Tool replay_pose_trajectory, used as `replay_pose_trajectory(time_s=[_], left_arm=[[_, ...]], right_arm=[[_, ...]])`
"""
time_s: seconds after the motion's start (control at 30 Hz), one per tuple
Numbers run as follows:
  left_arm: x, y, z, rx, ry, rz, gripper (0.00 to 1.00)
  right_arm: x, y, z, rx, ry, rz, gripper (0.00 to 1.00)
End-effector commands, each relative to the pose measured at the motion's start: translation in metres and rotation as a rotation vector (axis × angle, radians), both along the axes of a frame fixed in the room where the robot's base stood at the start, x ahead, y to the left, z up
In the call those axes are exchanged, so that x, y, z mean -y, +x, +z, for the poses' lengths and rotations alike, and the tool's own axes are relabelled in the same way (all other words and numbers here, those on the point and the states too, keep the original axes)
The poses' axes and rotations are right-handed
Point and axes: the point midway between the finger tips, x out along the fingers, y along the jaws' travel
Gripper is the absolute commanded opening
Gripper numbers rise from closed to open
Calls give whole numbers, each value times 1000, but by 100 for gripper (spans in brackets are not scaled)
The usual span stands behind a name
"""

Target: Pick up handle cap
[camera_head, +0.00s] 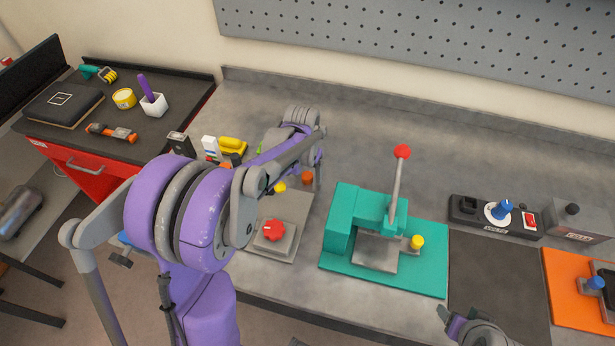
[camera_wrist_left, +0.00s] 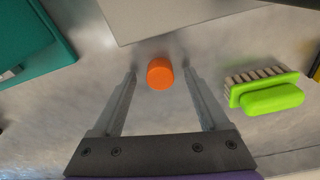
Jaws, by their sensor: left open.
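A small orange cylindrical cap (camera_head: 307,177), which looks like the handle cap, rests on the grey metal bench. In the left wrist view the orange cap (camera_wrist_left: 160,74) lies in the gap between the two fingertips, with bare bench on both sides of it. My left gripper (camera_wrist_left: 159,84) is open and points down at the cap, with no finger seen touching it. In the head view my left arm reaches in from the left and partly hides the area around the cap. My right gripper (camera_head: 462,326) shows only partly at the bottom edge; its jaws are unclear.
A green brush (camera_wrist_left: 265,90) lies right of the cap in the wrist view. A teal lever press (camera_head: 338,262) stands right of my left arm. A plate with a red knob (camera_head: 274,231) is nearer the front edge. A voltage box (camera_head: 470,211) stands farther right.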

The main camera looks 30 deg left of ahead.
Motion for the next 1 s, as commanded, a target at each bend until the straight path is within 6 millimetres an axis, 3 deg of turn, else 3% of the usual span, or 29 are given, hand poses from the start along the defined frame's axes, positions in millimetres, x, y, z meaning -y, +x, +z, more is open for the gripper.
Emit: replay_pose_trajectory(time_s=[0.23, 0.27, 0.67, 1.0], left_arm=[[0, 0, -3, 0, 0, 0, 77], [0, 0, -3, 0, 0, 0, 74], [0, 0, -3, 0, 0, 0, 2], [0, 0, 1, 0, 0, 0, 0]], right_arm=[[0, 0, 0, 0, 0, 0, 66], [0, 0, 0, 0, 0, 0, 66], [0, 0, 0, 0, 0, 0, 66], [0, 0, 0, 0, 0, 0, 66]])
